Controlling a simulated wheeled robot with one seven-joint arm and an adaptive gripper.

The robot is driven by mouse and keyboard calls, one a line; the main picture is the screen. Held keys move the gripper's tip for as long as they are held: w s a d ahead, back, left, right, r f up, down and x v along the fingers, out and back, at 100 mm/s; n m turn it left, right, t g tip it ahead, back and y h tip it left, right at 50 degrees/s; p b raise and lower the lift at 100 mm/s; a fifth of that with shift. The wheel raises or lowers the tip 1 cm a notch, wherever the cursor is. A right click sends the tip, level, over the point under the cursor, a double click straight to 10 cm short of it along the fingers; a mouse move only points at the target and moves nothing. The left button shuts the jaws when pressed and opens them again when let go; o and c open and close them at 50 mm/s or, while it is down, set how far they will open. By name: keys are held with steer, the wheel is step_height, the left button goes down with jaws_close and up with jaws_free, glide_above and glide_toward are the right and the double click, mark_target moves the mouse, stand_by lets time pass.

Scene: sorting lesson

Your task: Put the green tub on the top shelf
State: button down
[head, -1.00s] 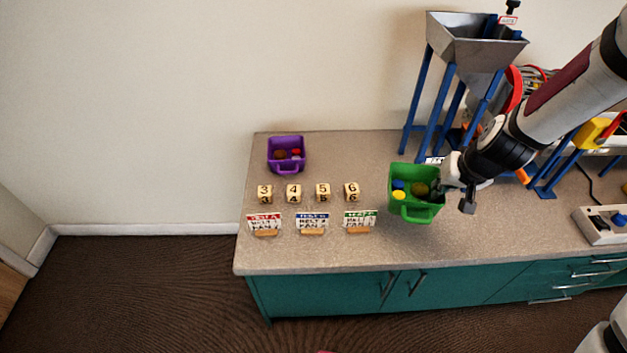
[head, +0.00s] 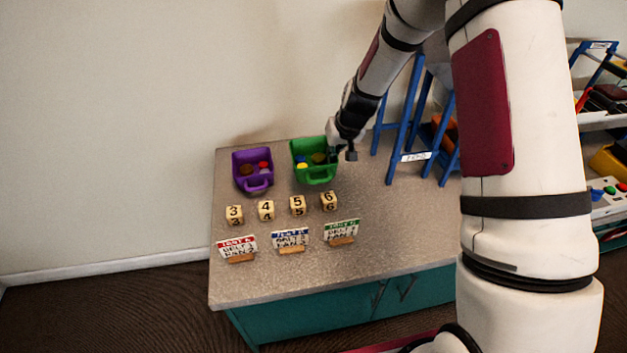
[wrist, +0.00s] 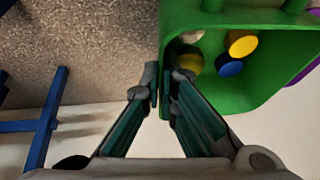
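The green tub (head: 318,175) is near the back of the counter, to the right of the purple tub (head: 254,182). It holds small round pieces, yellow, blue and brownish. My gripper (head: 338,155) is at its right wall. In the wrist view, the fingers of my gripper (wrist: 165,88) close around the wall of the green tub (wrist: 270,95), one inside and one outside. I cannot tell whether the tub touches the counter or hangs above it. A blue-framed rack with shelves (head: 600,122) is at the far right, partly hidden by my arm.
Several number blocks (head: 297,205) and three small signs (head: 290,241) stand in front of the tubs on the counter (head: 232,285). A blue-legged stand (head: 408,130) is right of my gripper. A button box (head: 610,195) is at the right. The left front counter edge is bare.

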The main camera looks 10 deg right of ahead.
steer(key=shift+f, duration=3.4)
steer(key=shift+f, duration=0.1)
steer(key=c, duration=1.8)
jaws_free()
